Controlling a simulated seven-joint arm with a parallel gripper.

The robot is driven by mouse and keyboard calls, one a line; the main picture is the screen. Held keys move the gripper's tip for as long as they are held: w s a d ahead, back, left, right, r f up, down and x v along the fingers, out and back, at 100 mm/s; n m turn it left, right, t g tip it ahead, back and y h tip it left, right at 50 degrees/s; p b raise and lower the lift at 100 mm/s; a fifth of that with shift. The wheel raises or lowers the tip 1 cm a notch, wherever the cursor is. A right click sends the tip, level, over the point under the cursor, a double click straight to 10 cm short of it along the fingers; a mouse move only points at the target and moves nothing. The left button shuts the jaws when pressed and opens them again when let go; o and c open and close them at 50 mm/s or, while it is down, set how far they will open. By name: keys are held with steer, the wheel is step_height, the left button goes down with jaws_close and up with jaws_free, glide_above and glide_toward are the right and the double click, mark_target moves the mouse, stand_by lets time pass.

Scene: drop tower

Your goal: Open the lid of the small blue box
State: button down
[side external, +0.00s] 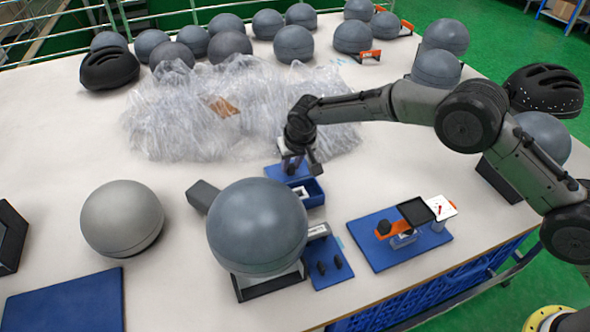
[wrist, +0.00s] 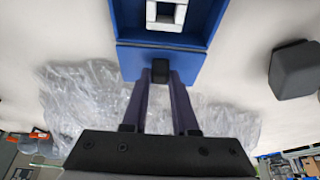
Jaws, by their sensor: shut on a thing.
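The small blue box (side external: 314,192) stands on the table behind the large grey sphere. Its inside shows, with a white and grey piece in it; the box is also at the top of the wrist view (wrist: 207,38). The blue lid (wrist: 131,60) lies swung back off the opening, on the side away from the sphere, and shows in the side view (side external: 275,172). My gripper (wrist: 160,73) is shut on the small black knob (wrist: 161,68) at the lid, with one finger on each side of it. In the side view my gripper (side external: 292,162) partly hides the lid.
A large grey sphere (side external: 257,226) on a stand is close in front of the box. Crumpled clear plastic (side external: 185,110) lies behind. A blue mat with tools (side external: 405,255) lies to the right. A dark block (side external: 202,196) sits left of the box.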

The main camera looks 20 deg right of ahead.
steer(key=shift+w, duration=0.1)
steer(key=c, duration=0.7)
jaws_free()
steer(key=v, duration=1.4)
steer(key=shift+f, duration=0.1)
